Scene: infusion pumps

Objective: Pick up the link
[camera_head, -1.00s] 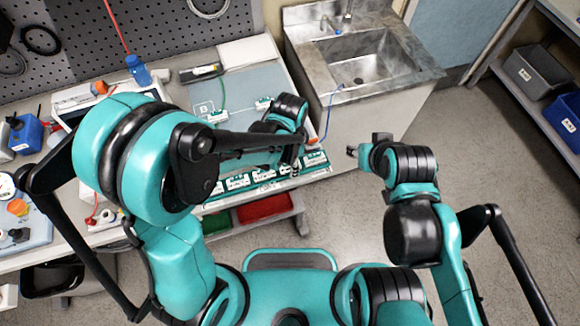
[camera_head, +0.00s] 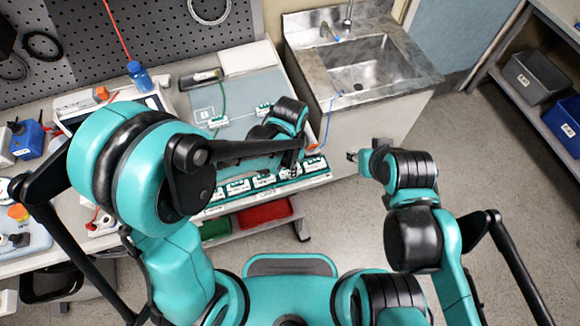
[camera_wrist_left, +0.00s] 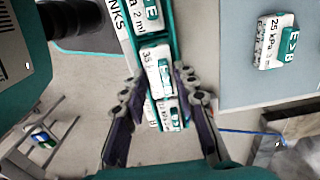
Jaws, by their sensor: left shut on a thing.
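The links are small white blocks with green labels. They stand in a row in a green-edged rack marked LINKS (camera_wrist_left: 117,22) along the table's front edge. In the left wrist view one link (camera_wrist_left: 158,74) lies between the fingertips of my left gripper (camera_wrist_left: 160,82), which is shut on it. Another link (camera_wrist_left: 148,15) sits just beyond it in the rack. In the head view my left gripper (camera_head: 291,165) is over the right part of the row (camera_head: 238,187), partly hidden by its own arm. My right gripper (camera_head: 352,154) hangs right of the table, away from the links; its fingers are too small to judge.
A grey-blue mat (camera_head: 240,90) with small white-and-green modules (camera_head: 218,121) lies behind the row. A sink (camera_head: 365,65) stands right of the table. A red bin (camera_head: 265,212) is under the table edge. The floor (camera_head: 500,190) at right is clear.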

